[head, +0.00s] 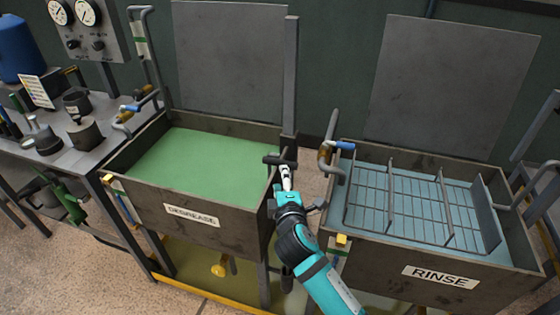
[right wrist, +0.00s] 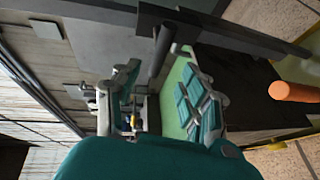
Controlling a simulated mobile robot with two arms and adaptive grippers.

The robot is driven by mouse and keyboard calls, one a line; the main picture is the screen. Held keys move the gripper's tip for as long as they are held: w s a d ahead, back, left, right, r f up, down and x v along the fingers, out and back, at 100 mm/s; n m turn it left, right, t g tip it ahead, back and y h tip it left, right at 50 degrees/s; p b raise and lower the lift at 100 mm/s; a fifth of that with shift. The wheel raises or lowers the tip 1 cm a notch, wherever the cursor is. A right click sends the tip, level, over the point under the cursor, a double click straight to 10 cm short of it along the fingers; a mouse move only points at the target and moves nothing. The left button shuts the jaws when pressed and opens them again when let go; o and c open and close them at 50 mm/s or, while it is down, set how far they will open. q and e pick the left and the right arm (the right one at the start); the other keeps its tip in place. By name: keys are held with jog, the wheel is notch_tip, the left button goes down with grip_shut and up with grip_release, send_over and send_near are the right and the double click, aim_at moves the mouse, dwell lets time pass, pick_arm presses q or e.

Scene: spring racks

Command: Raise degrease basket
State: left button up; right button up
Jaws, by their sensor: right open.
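The degrease tank (head: 225,236) is a grey metal tub with a DEGREASE label, filled with opaque green liquid (head: 200,165). No basket shows in it; the liquid hides whatever is under the surface. A dark crossbar handle (head: 273,160) sits by a vertical post (head: 291,75) at the tank's right back corner. My right gripper (head: 285,172) is at that handle. In the right wrist view my right gripper (right wrist: 157,98) is open, with a dark bar (right wrist: 161,50) near its fingertips; I cannot tell if they touch. My left gripper is not in view.
The rinse tank (head: 438,276) stands right, with a wire basket (head: 446,208) in bluish liquid. A bent pipe with a blue-handled valve (head: 345,146) stands between the tanks. A workbench (head: 75,160) with tools is left. Upright panels (head: 230,60) rise behind the tanks.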

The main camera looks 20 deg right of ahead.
aim_at(280, 162)
jog(key=x, duration=0.9)
jog(key=shift+p, duration=0.3)
jog(key=shift+f, duration=0.15)
grip_shut()
